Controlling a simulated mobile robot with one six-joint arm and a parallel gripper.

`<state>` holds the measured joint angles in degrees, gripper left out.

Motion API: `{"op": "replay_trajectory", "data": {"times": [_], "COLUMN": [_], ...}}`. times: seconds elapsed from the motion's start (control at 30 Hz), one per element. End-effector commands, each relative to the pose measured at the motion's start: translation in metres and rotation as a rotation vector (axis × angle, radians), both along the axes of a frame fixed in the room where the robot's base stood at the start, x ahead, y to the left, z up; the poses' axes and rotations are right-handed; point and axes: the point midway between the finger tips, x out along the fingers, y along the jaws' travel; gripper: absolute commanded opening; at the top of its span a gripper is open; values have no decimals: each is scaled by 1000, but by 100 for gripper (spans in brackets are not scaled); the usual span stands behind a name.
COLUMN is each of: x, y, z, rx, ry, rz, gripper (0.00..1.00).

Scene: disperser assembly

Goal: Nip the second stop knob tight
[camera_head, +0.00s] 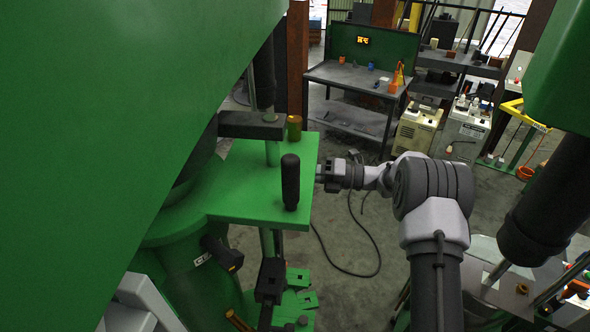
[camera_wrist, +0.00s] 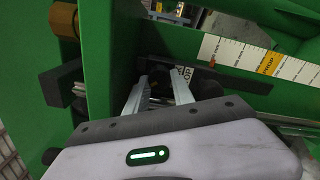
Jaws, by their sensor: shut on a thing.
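My gripper (camera_wrist: 162,78) reaches under the green plate (camera_head: 250,183) from its right side. In the wrist view its two pale fingers are closed about a small dark knob (camera_wrist: 160,90), which I take to be the stop knob; it is mostly hidden between the fingers. A dark bar (camera_wrist: 235,82) runs right from there, with a partly covered label beside it. In the head view my gripper (camera_head: 326,172) shows at the plate's right edge, and the plate and black handle hide what it holds.
A white scale (camera_wrist: 255,58) with an orange patch lies close right of the fingers. A brass knob (camera_wrist: 63,20) and a dark block (camera_wrist: 62,80) are on the left. A workbench (camera_head: 350,80) is behind, with open floor between.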

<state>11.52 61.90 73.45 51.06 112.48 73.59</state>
Motion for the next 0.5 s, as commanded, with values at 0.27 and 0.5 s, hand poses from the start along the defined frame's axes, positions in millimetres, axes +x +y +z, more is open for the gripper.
{"op": "replay_trajectory", "data": {"times": [0.27,0.5], "x": [1,1], "y": [0,0], "z": [3,2], "rx": [19,24], "ry": [104,137], "rz": [-2,-2], "gripper": [0,0]}}
